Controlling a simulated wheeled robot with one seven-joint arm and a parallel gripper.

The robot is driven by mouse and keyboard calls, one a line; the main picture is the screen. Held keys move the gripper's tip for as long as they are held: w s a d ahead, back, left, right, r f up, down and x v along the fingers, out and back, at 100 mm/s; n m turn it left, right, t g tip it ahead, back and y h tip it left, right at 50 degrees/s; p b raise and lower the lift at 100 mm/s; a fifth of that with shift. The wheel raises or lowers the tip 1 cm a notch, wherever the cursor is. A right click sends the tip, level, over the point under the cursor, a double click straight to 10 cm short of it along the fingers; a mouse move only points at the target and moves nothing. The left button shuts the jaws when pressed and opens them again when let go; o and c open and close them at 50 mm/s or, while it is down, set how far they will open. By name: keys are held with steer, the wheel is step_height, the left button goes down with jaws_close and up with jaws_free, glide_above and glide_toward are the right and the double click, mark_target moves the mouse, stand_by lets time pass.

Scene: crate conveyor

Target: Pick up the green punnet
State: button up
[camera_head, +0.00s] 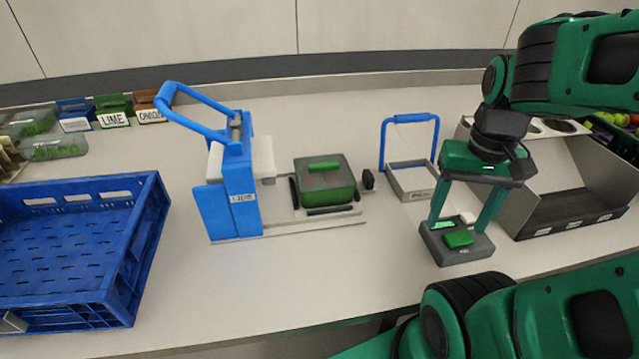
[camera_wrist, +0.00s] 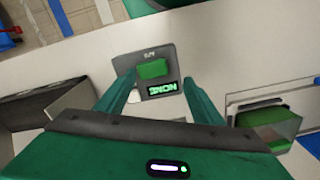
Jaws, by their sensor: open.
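The green punnet (camera_head: 325,188) is a see-through box with green contents and a green bar on top. It sits on the bed of the blue press in the middle of the counter. My gripper (camera_head: 459,222) is open and empty, pointing down over a small grey device (camera_head: 462,254) right of the punnet. The device's green button (camera_head: 458,239) lies between the fingers in the wrist view (camera_wrist: 154,69). Whether the fingertips touch the device is unclear.
The blue press (camera_head: 238,185) with a raised handle stands left of the punnet. A blue-handled frame (camera_head: 408,183) stands to its right. A grey bin (camera_head: 565,205) is at the right. A blue crate (camera_head: 150,215) fills the left. The front counter is clear.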

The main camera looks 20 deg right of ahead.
steer(key=o, duration=0.8)
steer(key=w, duration=0.1)
steer(key=w+r+m, duration=0.1)
steer(key=shift+w+r, duration=0.15)
steer(key=shift+w, duration=0.15)
steer(key=shift+o, duration=0.2)
steer(key=w+a+r+m, duration=0.2)
steer(key=w+m, duration=0.1)
steer(key=w, duration=0.2)
steer(key=w+a+r+m, duration=0.2)
steer(key=w+a+r, duration=0.1)
steer(key=w, duration=0.2)
steer(key=m+y, duration=0.1)
steer(key=m, duration=0.7)
glide_toward(324, 164)
steer(key=f, duration=0.4)
steer(key=shift+a+f, duration=0.3)
steer(key=shift+a, duration=0.1)
steer(key=shift+a+f, duration=0.15)
steer(key=shift+f, duration=2.75)
